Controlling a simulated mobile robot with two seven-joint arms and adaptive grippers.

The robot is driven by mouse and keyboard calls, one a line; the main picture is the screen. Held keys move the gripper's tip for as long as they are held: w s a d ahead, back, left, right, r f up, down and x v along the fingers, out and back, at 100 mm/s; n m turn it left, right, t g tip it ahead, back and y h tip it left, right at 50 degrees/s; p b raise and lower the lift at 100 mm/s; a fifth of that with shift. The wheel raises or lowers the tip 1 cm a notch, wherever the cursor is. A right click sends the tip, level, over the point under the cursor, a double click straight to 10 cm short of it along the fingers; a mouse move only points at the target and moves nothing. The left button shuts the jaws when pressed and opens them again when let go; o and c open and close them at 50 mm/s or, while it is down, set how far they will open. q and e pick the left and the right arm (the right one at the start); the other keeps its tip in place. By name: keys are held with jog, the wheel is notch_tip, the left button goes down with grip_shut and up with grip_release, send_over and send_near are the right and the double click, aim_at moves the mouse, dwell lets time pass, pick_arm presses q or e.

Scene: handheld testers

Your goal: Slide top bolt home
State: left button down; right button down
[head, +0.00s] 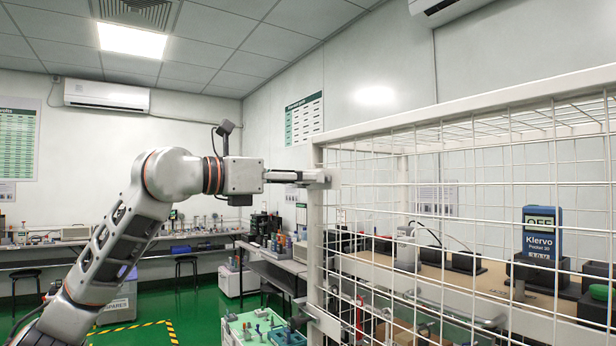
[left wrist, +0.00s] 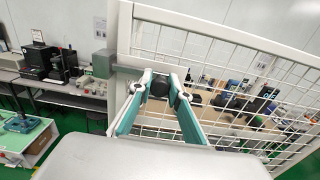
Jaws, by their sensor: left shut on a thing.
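A white mesh cage door (head: 480,210) stands at the right in the head view, with an upright white post (head: 315,240) at its left edge. The top bolt's pale housing (head: 321,178) is at the upper part of this post. My left gripper (head: 300,177) reaches it from the left. In the left wrist view the fingertips of my left gripper (left wrist: 161,88) are closed on the bolt's dark knob (left wrist: 159,87), in front of the mesh. How far the bolt reaches in is unclear. My right gripper is out of view.
A lower bolt (head: 322,321) sits further down the post. Behind the mesh, a blue handheld tester (head: 542,235) reading "OFF" stands on a bench with dark holders. A bench with small parts (head: 265,328) stands left of the post.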

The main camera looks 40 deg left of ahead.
pick_arm(q)
jog(key=a, duration=0.1)
jog(key=w+a, duration=0.1)
jog(key=a, duration=0.2)
jog(key=shift+w+p, duration=0.3)
jog(key=shift+p, duration=0.1)
jog(key=c, duration=2.1)
grip_release()
jog(key=shift+o, duration=1.1)
jog(key=shift+a, duration=0.15)
jog(key=v, duration=1.1)
jog(key=shift+s, duration=0.45)
